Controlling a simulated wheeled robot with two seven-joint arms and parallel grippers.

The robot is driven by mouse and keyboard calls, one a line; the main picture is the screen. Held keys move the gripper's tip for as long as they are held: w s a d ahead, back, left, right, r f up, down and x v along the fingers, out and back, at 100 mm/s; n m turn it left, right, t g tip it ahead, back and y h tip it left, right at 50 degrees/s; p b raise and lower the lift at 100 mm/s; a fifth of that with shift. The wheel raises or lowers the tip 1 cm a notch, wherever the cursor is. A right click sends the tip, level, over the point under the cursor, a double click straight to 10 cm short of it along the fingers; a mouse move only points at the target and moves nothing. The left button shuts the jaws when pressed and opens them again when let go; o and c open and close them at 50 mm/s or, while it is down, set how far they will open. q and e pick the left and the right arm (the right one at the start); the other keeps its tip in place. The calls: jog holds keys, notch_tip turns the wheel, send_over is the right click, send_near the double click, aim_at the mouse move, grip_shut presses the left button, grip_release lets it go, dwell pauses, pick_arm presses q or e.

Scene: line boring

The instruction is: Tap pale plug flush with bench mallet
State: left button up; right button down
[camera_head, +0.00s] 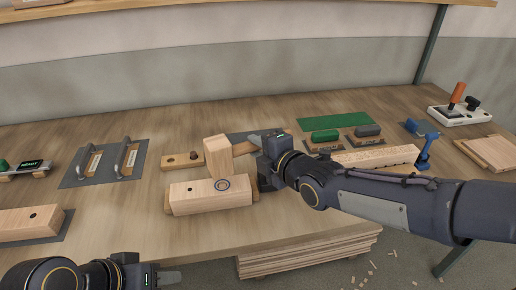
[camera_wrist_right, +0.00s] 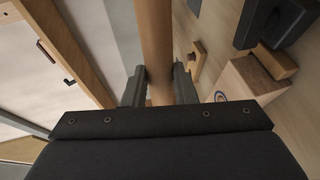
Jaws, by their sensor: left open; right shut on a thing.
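The bench mallet's pale block-shaped head (camera_head: 217,156) stands out to the left of my right gripper (camera_head: 256,143), just behind the pale bored block. My right gripper is shut on its round handle, which runs between the fingers in the right wrist view (camera_wrist_right: 155,48). The bored block (camera_head: 193,199) lies on the bench; it also shows in the wrist view (camera_wrist_right: 228,78). My left gripper (camera_head: 170,277) is open and empty at the front edge.
Another bored block (camera_head: 27,224) lies at left, near a grey mat with two handled tools (camera_head: 100,165). Bare bench lies left of the middle block.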

notch_tip(320, 180, up, 2)
jog(key=shift+r+p, duration=0.25)
jog(key=shift+p, duration=0.2)
jog(key=shift+f, duration=0.15)
